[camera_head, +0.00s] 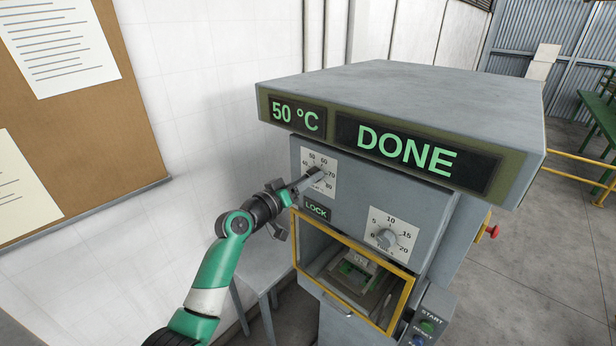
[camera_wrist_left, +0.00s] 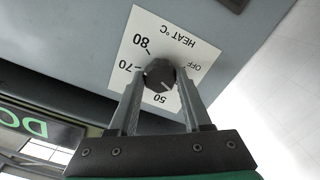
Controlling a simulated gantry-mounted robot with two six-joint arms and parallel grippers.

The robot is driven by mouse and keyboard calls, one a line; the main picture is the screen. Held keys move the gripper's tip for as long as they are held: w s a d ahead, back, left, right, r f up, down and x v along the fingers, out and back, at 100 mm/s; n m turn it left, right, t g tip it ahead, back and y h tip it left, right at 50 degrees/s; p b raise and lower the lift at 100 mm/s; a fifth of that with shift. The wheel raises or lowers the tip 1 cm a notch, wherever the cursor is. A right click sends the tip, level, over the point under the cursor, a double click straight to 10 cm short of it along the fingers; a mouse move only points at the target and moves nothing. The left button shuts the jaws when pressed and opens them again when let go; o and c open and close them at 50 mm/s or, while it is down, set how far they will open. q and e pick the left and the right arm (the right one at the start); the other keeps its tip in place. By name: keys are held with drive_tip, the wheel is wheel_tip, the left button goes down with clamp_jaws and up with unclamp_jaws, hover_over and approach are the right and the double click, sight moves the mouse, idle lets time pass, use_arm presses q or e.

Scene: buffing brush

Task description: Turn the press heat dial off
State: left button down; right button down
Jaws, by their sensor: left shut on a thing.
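The press heat dial is a dark faceted knob (camera_wrist_left: 159,74) on a white plate (camera_head: 309,160) at the upper left of the press front. In the left wrist view the plate appears upside down, with OFF, HEAT °C, 80, 70 and 50 readable. My left gripper (camera_head: 318,176) is at the dial and hides most of the knob in the head view. In the left wrist view its two fingers (camera_wrist_left: 159,80) are shut on the knob, one on each side. The temperature display (camera_head: 297,115) reads 50 °C. My right gripper is not in view.
The wide display (camera_head: 416,146) reads DONE. A second dial (camera_head: 386,237), a LOCK label (camera_head: 316,209) and a yellow-framed opening (camera_head: 405,292) lie below. START buttons (camera_head: 427,326) sit at lower right. A grey table (camera_head: 255,262) stands left of the press, near the wall.

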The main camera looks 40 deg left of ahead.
use_arm(q)
drive_tip(key=n+p, duration=0.4)
drive_tip(key=n, duration=0.7)
drive_tip(key=shift+p, duration=0.4)
drive_tip(key=shift+c, duration=1.7)
unclamp_jaws()
